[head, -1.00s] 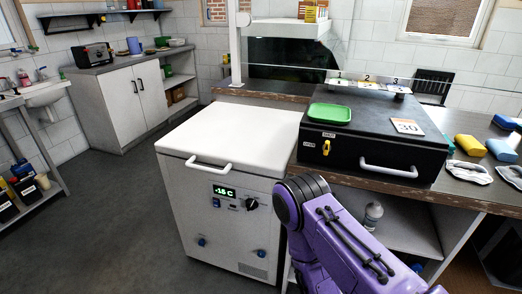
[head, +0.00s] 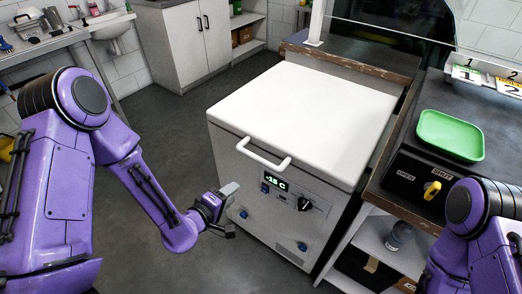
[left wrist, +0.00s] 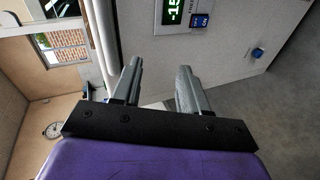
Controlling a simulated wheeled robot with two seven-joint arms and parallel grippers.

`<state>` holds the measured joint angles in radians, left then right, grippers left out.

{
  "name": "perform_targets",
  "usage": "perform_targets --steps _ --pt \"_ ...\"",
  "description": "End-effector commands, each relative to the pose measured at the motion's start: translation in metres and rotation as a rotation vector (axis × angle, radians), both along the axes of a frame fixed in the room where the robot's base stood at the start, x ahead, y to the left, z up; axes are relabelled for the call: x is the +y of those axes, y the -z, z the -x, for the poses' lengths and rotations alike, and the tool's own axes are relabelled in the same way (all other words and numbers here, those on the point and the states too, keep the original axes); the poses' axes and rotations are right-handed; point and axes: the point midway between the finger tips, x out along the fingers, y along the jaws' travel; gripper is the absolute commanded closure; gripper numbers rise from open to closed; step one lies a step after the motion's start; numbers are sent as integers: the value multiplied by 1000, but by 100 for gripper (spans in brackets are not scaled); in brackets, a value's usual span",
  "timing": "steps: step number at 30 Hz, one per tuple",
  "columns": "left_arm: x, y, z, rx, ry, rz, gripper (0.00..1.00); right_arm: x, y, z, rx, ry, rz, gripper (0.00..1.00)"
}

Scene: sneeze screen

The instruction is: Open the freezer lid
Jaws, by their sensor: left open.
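The white chest freezer (head: 255,215) stands in the middle of the head view, with its white lid (head: 310,115) shut. A white bar handle (head: 262,158) sits on the lid's front edge, above the lit display reading -15 C (head: 276,183). My left gripper (head: 232,210) is in front of the freezer's front face, below and left of the handle, apart from it. In the left wrist view its two grey fingers (left wrist: 160,72) are spread and empty. The display (left wrist: 173,12) shows beyond them. My right arm is at the lower right; its gripper is out of view.
To the right, a counter carries a black box (head: 405,175) with a yellow latch, a green tray (head: 450,134) and number cards. A bottle (head: 400,236) stands on the shelf below. Grey floor (head: 165,130) is clear to the freezer's left. A sink (head: 110,35) is behind left.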

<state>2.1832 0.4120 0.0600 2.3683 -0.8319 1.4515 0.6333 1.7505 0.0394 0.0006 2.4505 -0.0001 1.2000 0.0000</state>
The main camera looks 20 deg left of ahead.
Motion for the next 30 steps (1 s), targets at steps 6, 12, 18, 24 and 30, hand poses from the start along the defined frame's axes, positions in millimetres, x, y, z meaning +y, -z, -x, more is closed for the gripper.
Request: perform_targets --steps 6,12,18,24,30 --pt "-18 -62 -38 -150 35 197 56 0 -8 0 0 1 1 57" --pt "-31 -52 -77 -148 33 194 56 0 -15 0 0 1 1 57" --pt "-43 -43 -111 -146 32 192 56 0 -21 0 0 1 1 57" --pt "-48 -40 -124 -145 32 192 56 0 -22 0 0 1 1 57" --pt "-48 -39 -124 -145 31 193 56 0 -22 0 0 1 1 57"
